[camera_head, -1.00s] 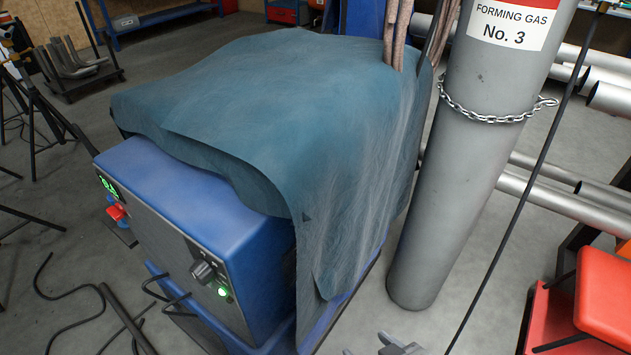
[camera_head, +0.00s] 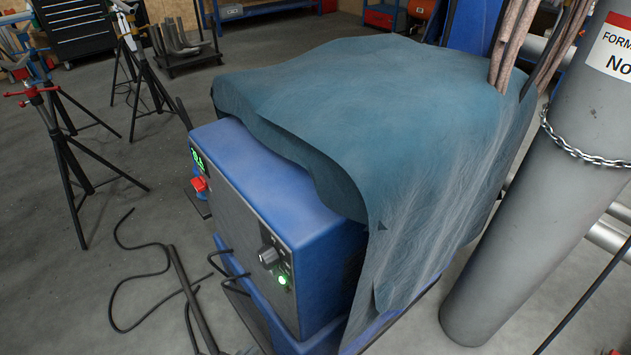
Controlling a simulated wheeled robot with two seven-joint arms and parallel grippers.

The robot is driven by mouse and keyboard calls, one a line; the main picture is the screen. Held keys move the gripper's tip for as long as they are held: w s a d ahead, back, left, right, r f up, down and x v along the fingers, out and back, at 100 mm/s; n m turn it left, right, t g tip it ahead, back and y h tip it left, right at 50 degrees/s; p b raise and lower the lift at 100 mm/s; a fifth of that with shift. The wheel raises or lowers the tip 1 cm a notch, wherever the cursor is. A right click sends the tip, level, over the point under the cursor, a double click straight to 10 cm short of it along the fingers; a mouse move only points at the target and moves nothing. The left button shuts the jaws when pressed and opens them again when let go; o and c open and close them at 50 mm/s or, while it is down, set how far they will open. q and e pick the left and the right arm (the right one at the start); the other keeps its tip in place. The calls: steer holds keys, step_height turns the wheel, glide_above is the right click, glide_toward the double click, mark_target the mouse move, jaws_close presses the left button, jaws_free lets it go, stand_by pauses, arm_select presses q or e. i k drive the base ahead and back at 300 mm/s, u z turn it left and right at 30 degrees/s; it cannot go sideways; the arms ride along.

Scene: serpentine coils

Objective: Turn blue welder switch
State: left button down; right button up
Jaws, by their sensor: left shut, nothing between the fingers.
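The blue welder (camera_head: 280,190) stands in the middle, its dark front panel facing lower left. A red switch (camera_head: 199,184) sticks out at the panel's far end, below a small green-lit display (camera_head: 197,159). A black knob (camera_head: 268,256) sits at the near end, above a green-lit button (camera_head: 284,281). I cannot tell which one the task means, or how either is set. A small grey tip of my left gripper (camera_head: 247,351) barely shows at the bottom edge, shut and empty, below and apart from the knob. My right gripper is out of view.
A blue-green cloth (camera_head: 380,130) drapes over the welder's top and right side. A chained grey gas cylinder (camera_head: 540,180) stands at the right. Black cables (camera_head: 150,275) lie in front of the panel. Tripod stands (camera_head: 70,160) are at the left, with bare floor between.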

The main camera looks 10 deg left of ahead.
mark_target(200, 184)
steer(key=k, duration=1.65)
steer(key=u, duration=1.95)
steer(key=i, duration=3.55)
steer(key=z, duration=2.4)
steer(key=i, duration=0.55)
